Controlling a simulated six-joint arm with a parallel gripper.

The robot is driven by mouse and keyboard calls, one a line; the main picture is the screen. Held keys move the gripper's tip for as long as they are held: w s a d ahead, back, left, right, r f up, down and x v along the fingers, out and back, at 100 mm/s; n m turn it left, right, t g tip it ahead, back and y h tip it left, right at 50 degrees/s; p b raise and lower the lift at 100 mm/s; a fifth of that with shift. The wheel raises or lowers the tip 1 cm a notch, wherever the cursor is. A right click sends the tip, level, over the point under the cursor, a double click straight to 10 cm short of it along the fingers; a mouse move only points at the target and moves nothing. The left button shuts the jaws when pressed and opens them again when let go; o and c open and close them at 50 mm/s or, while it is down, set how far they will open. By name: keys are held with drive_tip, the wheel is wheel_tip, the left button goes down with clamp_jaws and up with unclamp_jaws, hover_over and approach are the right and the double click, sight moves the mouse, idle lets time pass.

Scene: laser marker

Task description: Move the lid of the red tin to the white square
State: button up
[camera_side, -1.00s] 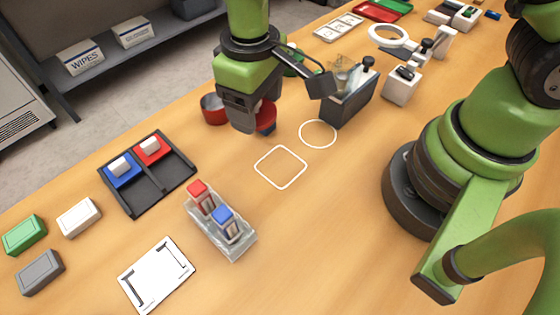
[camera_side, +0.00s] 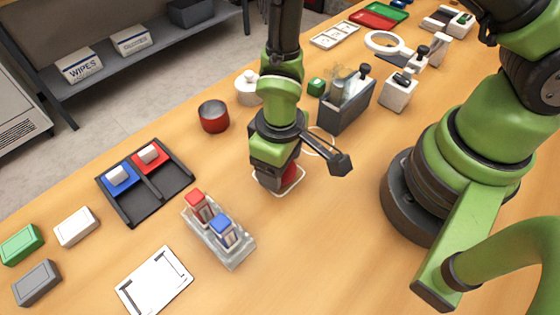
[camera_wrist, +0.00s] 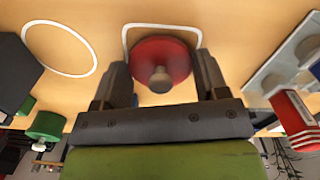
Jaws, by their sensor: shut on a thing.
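The red lid (camera_wrist: 160,62), a disc with a round knob, is between the fingers of my gripper (camera_wrist: 163,78) in the wrist view. My gripper is shut on the lid. In the side view my gripper (camera_side: 277,178) hides much of the lid (camera_side: 294,176). The lid is over the white square outline (camera_side: 281,193), low at the table; whether it touches the surface I cannot tell. The square outline (camera_wrist: 126,40) shows around the lid's far side in the wrist view. The red tin (camera_side: 214,118) stands apart to the left, open, with a dark inside.
A clear rack (camera_side: 232,252) with a red and a blue item stands left of my gripper. A white circle outline (camera_wrist: 92,60) lies beside the square. A dark bin (camera_side: 347,112) stands behind to the right. A black two-part tray (camera_side: 147,203) is farther left.

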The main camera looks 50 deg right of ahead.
drive_tip(key=shift+f, duration=0.25)
drive_tip(key=shift+f, duration=0.15)
drive_tip(key=o, duration=0.9)
drive_tip(key=s+d+r+m+t+y, duration=0.1)
drive_tip(key=d+r+m+t, duration=0.15)
drive_tip(key=r, duration=0.95)
drive_tip(key=d+r+m+t+y, duration=0.1)
drive_tip(key=d+r, duration=0.2)
drive_tip(key=r, duration=0.9)
drive_tip(key=s+d+r+m+t, duration=0.3)
drive_tip(key=s+d+r, duration=0.2)
drive_tip(key=s+r, duration=0.2)
drive_tip(key=shift+s+t, duration=0.25)
drive_tip(key=shift+t, duration=0.1)
